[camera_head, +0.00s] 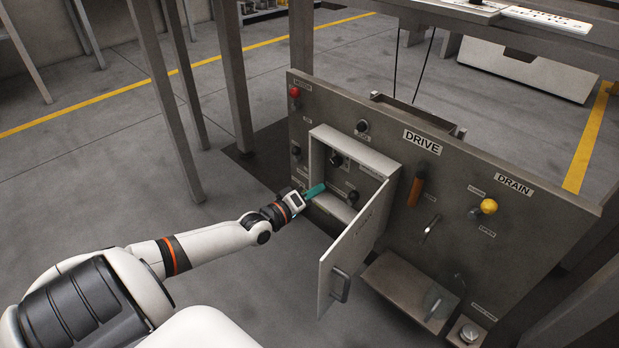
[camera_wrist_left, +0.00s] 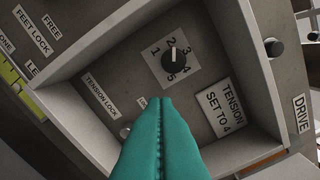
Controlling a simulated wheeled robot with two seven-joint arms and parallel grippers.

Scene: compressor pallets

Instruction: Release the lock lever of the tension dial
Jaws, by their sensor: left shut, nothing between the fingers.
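The tension dial (camera_wrist_left: 174,56) is a black round knob with numbers around it, inside an open grey box. Its white mark points up in the left wrist view, near the 2. The dial also shows in the head view (camera_head: 336,158). A "TENSION LOCK" label (camera_wrist_left: 101,94) is on the box's back. A small pale round part (camera_wrist_left: 125,131), perhaps the lock lever, sits by that label, partly hidden by my finger. My left gripper (camera_head: 318,189) has teal fingers, shut and empty, at the box opening; contact cannot be told. My right gripper is not in view.
The box door (camera_head: 350,245) hangs open toward me, close right of my left gripper. The panel (camera_head: 450,195) also carries an orange handle (camera_head: 416,189), a yellow knob (camera_head: 488,206) and a red knob (camera_head: 294,92). A metal ledge (camera_head: 408,290) juts out below. Floor at left is clear.

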